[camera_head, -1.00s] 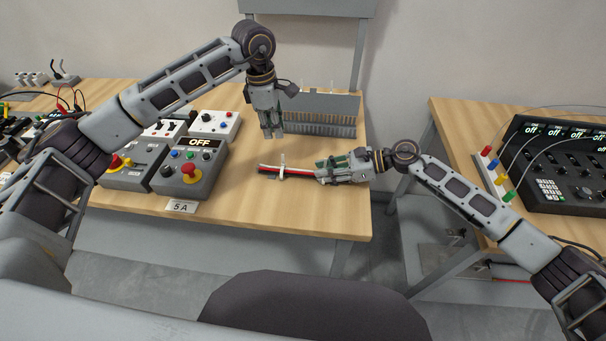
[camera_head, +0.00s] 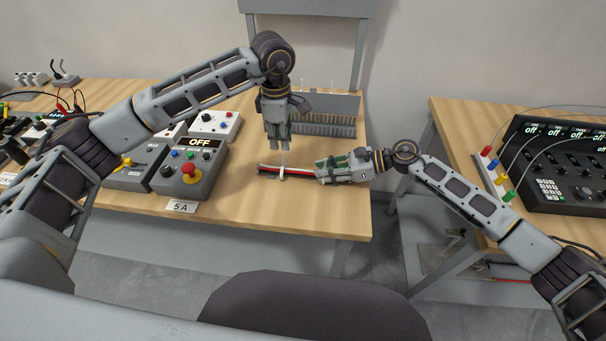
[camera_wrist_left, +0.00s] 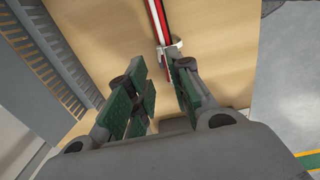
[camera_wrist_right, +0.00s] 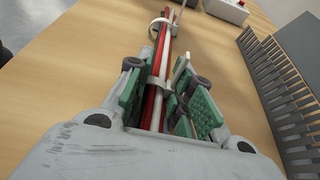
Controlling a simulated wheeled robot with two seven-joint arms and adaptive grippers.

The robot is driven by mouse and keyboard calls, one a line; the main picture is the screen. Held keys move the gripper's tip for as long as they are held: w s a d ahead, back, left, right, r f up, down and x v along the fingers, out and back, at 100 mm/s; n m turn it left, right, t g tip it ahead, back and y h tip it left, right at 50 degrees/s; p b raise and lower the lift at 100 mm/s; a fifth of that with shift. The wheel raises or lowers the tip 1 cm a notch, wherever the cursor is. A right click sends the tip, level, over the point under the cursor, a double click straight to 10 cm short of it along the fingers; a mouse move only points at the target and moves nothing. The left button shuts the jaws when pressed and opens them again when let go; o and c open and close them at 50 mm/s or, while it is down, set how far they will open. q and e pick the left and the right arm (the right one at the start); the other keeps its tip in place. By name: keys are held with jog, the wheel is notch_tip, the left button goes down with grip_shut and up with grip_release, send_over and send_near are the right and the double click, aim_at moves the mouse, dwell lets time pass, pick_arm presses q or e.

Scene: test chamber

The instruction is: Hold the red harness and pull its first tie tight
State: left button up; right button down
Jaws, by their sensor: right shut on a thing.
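The red harness (camera_head: 285,171), a bundle of red, white and dark wires, lies level over the table. My right gripper (camera_head: 320,172) is shut on it at its right part; the right wrist view shows the bundle (camera_wrist_right: 152,105) between the green pads. A pale tie (camera_wrist_right: 160,22) loops around the harness beyond the fingers, and another tie (camera_wrist_right: 157,83) sits between them. My left gripper (camera_head: 278,148) points down just above the harness. In the left wrist view its jaws (camera_wrist_left: 160,75) are apart, with a tie (camera_wrist_left: 172,48) near the right fingertip. No grip on its tail shows.
A grey comb-like rack (camera_head: 320,122) stands behind the harness. A control box with a red button (camera_head: 192,170) and an OFF display is left of it. The table (camera_head: 290,215) is clear in front. A second table with a black panel (camera_head: 560,165) stands at the right.

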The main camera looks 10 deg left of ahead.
aim_at(283, 156)
pick_arm(q)
jog(key=shift+w+f, duration=0.15)
jog(key=shift+f, duration=3.6)
jog(key=shift+c, duration=0.4)
grip_shut()
